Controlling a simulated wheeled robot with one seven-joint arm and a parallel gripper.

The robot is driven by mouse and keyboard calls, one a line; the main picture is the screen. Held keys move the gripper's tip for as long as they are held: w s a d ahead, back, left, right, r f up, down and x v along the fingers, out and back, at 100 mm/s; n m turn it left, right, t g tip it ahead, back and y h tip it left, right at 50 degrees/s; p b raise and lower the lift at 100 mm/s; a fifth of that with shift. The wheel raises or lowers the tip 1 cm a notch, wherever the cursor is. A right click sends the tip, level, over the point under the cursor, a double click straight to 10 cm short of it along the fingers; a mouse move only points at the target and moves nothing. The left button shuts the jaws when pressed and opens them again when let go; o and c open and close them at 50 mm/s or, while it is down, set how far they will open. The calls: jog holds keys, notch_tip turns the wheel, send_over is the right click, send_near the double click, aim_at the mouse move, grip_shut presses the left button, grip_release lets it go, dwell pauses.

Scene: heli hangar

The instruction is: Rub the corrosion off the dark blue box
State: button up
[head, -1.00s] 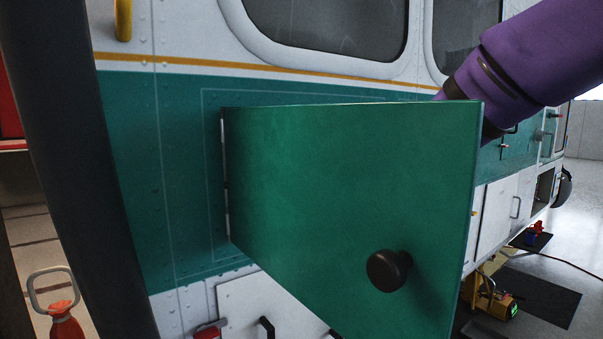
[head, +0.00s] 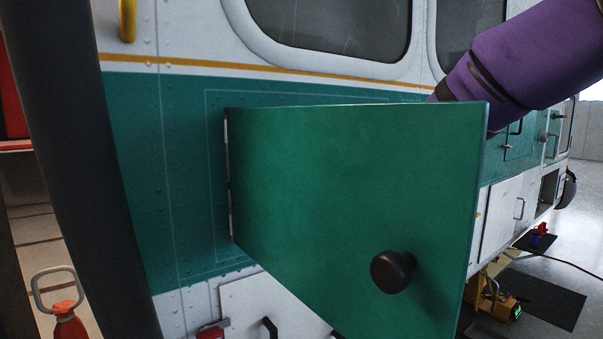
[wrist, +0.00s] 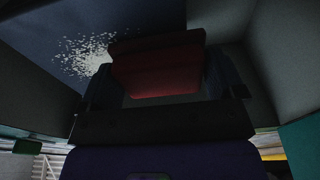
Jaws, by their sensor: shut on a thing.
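In the wrist view, the dark blue box (wrist: 40,50) fills the upper left, with a patch of pale, speckled corrosion (wrist: 88,55) on its face. My gripper (wrist: 160,72) is shut on a dark red block-like pad (wrist: 158,68), one dark finger on either side of it. The pad is just to the right of the speckled patch and its left edge overlaps the patch in the picture. I cannot tell whether the pad touches the box. In the head view, the box and my gripper are hidden behind the open green door.
The green door (head: 330,180) with a dark round knob (head: 393,271) stands open from the helicopter's side (head: 140,130). My purple arm reaches behind it. Grey walls (wrist: 282,60) close in at the right of the wrist view. A red-topped object (head: 68,320) stands at lower left.

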jog(key=shift+w, duration=0.15)
jog(key=w+d, duration=0.6)
jog(key=d, duration=0.3)
jog(key=shift+w+d, duration=0.15)
jog(key=shift+w, duration=0.05)
dwell(1.1)
jog(key=shift+s+a, duration=0.75)
jog(key=shift+a, duration=0.3)
jog(key=shift+s+a, duration=0.75)
jog(key=shift+a, duration=0.25)
jog(key=shift+s+a, duration=0.75)
jog(key=shift+a, duration=0.3)
jog(key=shift+s+a, duration=0.5)
jog(key=shift+a, duration=0.35)
jog(key=shift+s+a, duration=0.45)
jog(key=shift+a, duration=0.35)
jog(key=v, duration=0.6)
jog(key=shift+r, duration=0.35)
